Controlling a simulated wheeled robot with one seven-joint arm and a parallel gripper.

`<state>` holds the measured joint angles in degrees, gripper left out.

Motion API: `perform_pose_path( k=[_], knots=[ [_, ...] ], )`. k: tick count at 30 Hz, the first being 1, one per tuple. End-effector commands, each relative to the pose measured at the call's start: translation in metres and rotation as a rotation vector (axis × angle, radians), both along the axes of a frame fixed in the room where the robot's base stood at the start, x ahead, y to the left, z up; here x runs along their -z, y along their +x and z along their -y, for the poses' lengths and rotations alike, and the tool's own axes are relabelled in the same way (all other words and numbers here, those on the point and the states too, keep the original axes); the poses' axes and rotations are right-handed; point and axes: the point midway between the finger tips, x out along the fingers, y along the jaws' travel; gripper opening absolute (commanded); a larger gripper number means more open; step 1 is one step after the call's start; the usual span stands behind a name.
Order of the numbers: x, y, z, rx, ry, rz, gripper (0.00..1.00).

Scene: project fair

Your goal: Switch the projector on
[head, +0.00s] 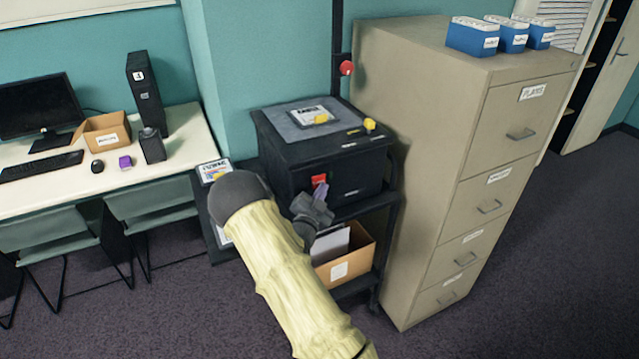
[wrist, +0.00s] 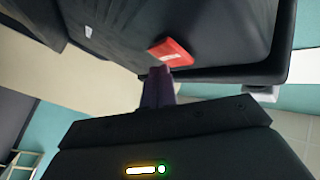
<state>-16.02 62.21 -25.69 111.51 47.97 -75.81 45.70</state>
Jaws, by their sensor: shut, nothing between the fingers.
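The projector (head: 345,170) is a black box with a grey top plate, standing on a dark cart. A red switch (head: 319,180) is on its front face, and it also shows in the wrist view (wrist: 172,51). My gripper (head: 321,188) is in front of that face, its purple fingers closed together with nothing between them. In the wrist view the fingertips (wrist: 160,70) are right at the edge of the red switch, and I cannot tell whether they touch it. They cover part of the switch's surroundings. The switch's position, on or off, cannot be told.
A labelled sheet (head: 308,116) and yellow pieces lie on the projector top. A post with a red knob (head: 346,68) rises behind. An open cardboard box (head: 340,272) sits on the lower shelf. A tall beige filing cabinet (head: 400,130) stands close on the right; a desk (head: 60,195) is left.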

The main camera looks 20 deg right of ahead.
Motion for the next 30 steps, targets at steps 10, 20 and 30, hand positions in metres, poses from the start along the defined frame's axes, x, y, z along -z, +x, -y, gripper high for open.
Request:
perform_pose_path(
  k=[10,20,30],
  knots=[
    [0.0001,0.0067,-0.0002,-0.001,0.0,-0.001,0.0],
    [0.0003,0.0078,-0.0001,0.0,0.0,0.0,0.0],
    [0.0002,0.0112,-0.0003,0.0,0.001,0.001,0.0]
  ],
)
